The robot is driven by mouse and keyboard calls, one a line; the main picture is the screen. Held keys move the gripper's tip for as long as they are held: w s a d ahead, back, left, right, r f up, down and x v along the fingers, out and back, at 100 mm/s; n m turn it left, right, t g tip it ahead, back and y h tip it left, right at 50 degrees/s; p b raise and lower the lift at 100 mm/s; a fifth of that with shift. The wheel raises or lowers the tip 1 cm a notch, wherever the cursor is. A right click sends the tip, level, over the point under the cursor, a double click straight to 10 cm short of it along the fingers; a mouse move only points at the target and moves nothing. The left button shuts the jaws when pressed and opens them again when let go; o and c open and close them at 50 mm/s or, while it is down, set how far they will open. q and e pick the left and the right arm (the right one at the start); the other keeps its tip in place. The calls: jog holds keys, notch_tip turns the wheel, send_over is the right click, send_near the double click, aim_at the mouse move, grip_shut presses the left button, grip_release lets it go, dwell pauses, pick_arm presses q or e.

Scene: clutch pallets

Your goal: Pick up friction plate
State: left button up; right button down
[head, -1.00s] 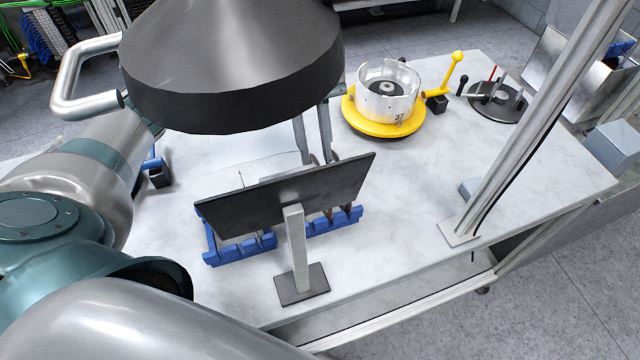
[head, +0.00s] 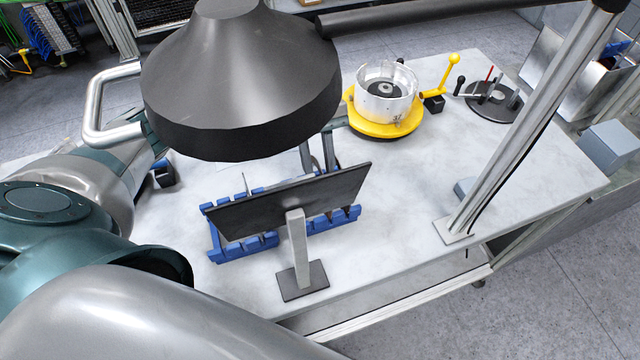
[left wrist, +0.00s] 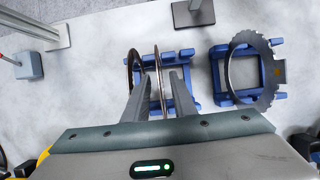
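My left gripper (left wrist: 162,76) points down at a blue rack (left wrist: 191,105) in the left wrist view. Its two fingers stand apart, one on each side of a thin brownish ring plate (left wrist: 158,82) seen edge-on; I see no clear contact. A second thin ring plate (left wrist: 130,70) stands upright just left of the fingers. In the head view my left gripper's fingers (head: 318,155) show below a dark cone-shaped lamp shade, behind a dark panel. My right gripper is not in view.
Another blue rack (left wrist: 219,52) holds a toothed ring plate (left wrist: 268,78). The dark panel (head: 290,200) stands close before the racks, under the lamp shade (head: 240,85). A yellow-based metal drum (head: 385,95) stands behind.

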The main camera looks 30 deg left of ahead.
pick_arm(q)
grip_shut()
dwell(1.4)
